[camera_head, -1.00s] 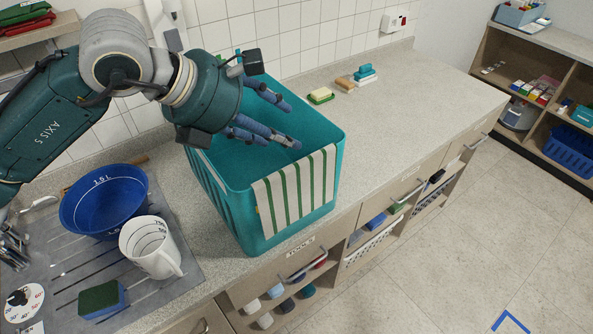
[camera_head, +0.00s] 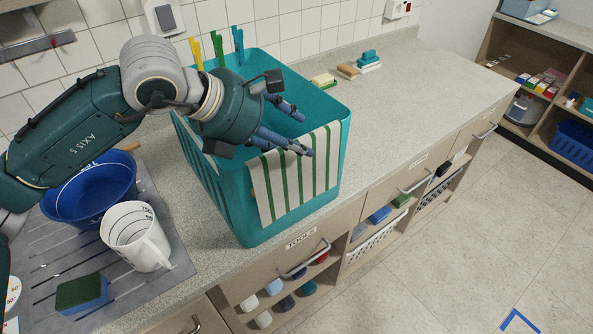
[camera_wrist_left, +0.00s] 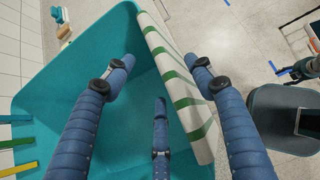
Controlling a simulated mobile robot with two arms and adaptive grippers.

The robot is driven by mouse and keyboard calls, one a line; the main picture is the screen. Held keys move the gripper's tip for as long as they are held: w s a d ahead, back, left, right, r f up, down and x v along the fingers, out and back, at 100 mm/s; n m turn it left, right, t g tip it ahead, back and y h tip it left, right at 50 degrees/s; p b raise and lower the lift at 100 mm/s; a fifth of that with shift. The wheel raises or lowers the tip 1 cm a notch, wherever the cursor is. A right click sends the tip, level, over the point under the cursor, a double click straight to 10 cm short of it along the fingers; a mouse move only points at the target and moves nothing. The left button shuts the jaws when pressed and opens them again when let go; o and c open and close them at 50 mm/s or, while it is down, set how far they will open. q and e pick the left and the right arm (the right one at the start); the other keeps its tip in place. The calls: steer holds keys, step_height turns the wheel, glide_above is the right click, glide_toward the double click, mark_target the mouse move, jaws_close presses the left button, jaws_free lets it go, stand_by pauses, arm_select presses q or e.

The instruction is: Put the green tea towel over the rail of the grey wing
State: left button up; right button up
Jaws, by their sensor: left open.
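The tea towel (camera_head: 297,178) is cream with green stripes. It hangs over the right-hand rim of a teal basket (camera_head: 215,190) on the counter, its outer part flat against the side. My left gripper (camera_head: 300,128) is open at that rim, its blue fingers above and beside the towel's top edge. In the left wrist view my left gripper (camera_wrist_left: 165,68) has the towel's folded edge (camera_wrist_left: 175,75) between its spread fingers, with no grip on it visible. I cannot make out a grey wing or its rail.
A blue bowl (camera_head: 90,190), white jug (camera_head: 136,236) and green-blue sponge (camera_head: 82,294) stand on the drainer at left. Coloured upright handles (camera_head: 218,48) show at the basket's back. Soaps and brushes (camera_head: 360,64) lie at the wall. The counter's right part is clear.

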mark_target(311, 147)
arm_select(q)
steer(key=shift+w+d+f, duration=0.3)
steer(key=shift+d+f, duration=0.1)
steer(key=shift+w+d+f, duration=0.15)
steer(key=shift+f, duration=0.05)
steer(key=d+f+p, duration=0.1)
steer(key=d+p, duration=0.1)
steer(key=p, duration=0.1)
steer(key=shift+w+f, duration=0.3)
steer(key=shift+f, duration=0.05)
steer(key=x, duration=0.2)
steer(key=shift+w+d+f+p, duration=0.1)
steer(key=shift+w+f+p, duration=0.1)
steer(key=shift+f+p, duration=0.15)
steer(key=c, duration=1.3)
arm_select(e)
steer(key=r, duration=0.1)
steer(key=s+r, duration=0.1)
steer(key=r, duration=0.1)
steer(key=shift+s+d+r, duration=0.1)
steer(key=shift+s+r, duration=0.3)
